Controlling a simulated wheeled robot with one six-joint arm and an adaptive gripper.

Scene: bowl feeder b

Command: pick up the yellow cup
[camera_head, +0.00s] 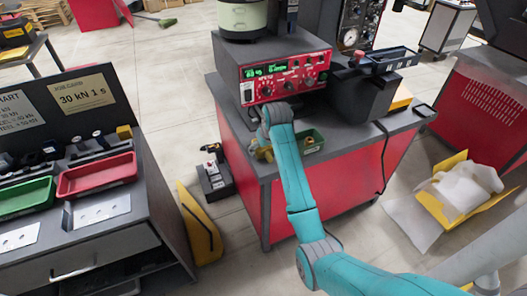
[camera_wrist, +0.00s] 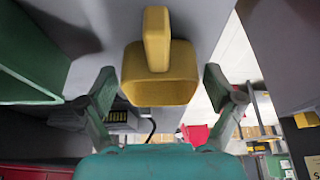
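The yellow cup (camera_wrist: 158,88) is in the middle of the wrist view, with its block-like handle (camera_wrist: 156,35) toward the top of the picture. My gripper (camera_wrist: 158,74) is open, with one finger on each side of the cup. A gap shows between each finger and the cup's sides. In the head view a small yellow part of the cup (camera_head: 264,155) shows at the end of my arm, on the grey top of the red cabinet. My arm hides most of it there, and the fingers cannot be made out.
A green bin (camera_head: 312,142) stands close to the cup; it also shows in the wrist view (camera_wrist: 30,55). Behind is a red instrument box (camera_head: 285,78) with a feeder bowl (camera_head: 243,18) on top. A black machine (camera_head: 365,90) stands to the right. The cabinet's front edge is near.

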